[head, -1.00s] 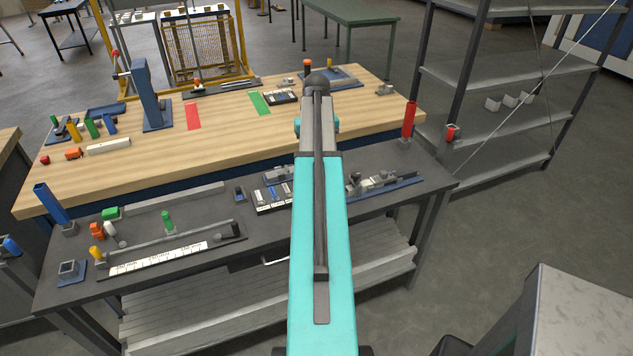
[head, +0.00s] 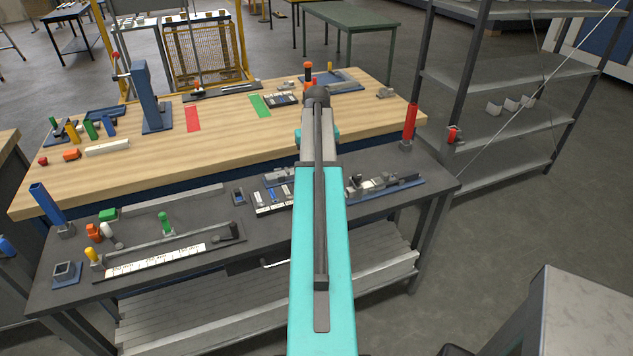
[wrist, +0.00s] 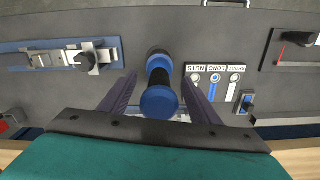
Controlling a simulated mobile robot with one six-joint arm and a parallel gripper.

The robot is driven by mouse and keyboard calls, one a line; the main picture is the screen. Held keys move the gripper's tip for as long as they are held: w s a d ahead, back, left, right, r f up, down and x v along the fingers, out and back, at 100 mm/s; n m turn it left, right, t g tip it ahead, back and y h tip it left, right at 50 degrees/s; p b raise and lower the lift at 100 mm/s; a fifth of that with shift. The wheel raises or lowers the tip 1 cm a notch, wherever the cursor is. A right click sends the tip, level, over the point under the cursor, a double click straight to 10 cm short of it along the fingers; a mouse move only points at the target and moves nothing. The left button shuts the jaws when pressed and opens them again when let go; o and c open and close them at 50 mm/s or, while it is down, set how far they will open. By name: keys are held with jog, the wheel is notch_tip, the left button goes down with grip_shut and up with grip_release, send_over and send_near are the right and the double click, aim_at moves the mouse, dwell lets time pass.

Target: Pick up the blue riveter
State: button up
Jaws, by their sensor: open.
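The blue riveter (wrist: 160,101), a blue and black cylindrical thing, shows in the middle of the wrist view. Its rounded blue end is toward the camera, with a black section and more blue beyond. My gripper (wrist: 155,92) is open, with one dark finger on each side of the riveter. Gaps show between the fingers and the riveter, and I cannot see either finger touching it. In the head view my own arm hides the riveter and the fingers.
A labelled sorting tray (wrist: 217,78) lies close to the right in the wrist view. A blue rail fixture (wrist: 60,57) lies to the left. In the head view a red cylinder (head: 410,122) stands at the grey table's right end. The wooden table (head: 250,130) lies behind.

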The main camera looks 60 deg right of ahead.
jog(key=shift+f+b, duration=0.8)
jog(key=shift+f, duration=0.8)
jog(key=c, duration=1.2)
